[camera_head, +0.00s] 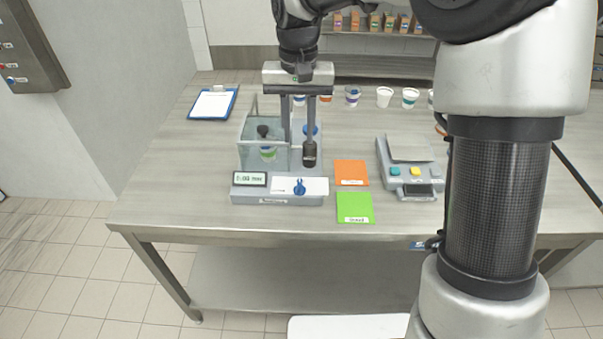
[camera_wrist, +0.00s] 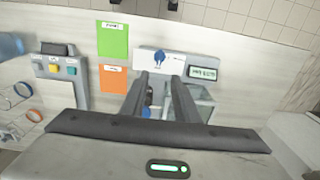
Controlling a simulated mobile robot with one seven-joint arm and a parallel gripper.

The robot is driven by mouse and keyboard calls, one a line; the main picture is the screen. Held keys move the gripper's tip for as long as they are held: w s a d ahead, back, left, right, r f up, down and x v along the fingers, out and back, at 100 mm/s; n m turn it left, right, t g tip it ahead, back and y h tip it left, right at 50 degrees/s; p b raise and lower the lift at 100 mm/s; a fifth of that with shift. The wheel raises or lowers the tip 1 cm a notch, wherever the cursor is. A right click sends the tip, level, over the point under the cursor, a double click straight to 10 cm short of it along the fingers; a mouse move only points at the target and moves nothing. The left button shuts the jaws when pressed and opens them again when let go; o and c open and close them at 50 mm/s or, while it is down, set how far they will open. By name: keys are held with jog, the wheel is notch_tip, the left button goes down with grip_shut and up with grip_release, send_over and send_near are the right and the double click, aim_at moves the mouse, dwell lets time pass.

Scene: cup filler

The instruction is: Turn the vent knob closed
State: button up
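The vent knob (camera_head: 300,187) is a small blue knob on the white front panel of the grey filler machine (camera_head: 277,200). It also shows in the wrist view (camera_wrist: 159,57), just beyond my fingertips. My gripper (camera_head: 297,148) points down above and behind the front panel, beside the machine's clear chamber (camera_head: 252,130). In the wrist view my gripper (camera_wrist: 160,82) has its two fingers apart with nothing held between them. The fingers look clear of the knob. The knob's marked settings are too small to read.
A lit display (camera_head: 250,179) sits left of the knob. An orange card (camera_head: 351,172) and a green card (camera_head: 355,207) lie right of the machine. A scale with coloured buttons (camera_head: 410,170) stands further right. Several cups line the back; a clipboard (camera_head: 213,103) lies back left.

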aim_at(300, 184)
notch_tip(300, 184, down, 16)
jog(key=shift+r+b, duration=0.25)
jog(key=shift+b, duration=0.5)
grip_shut()
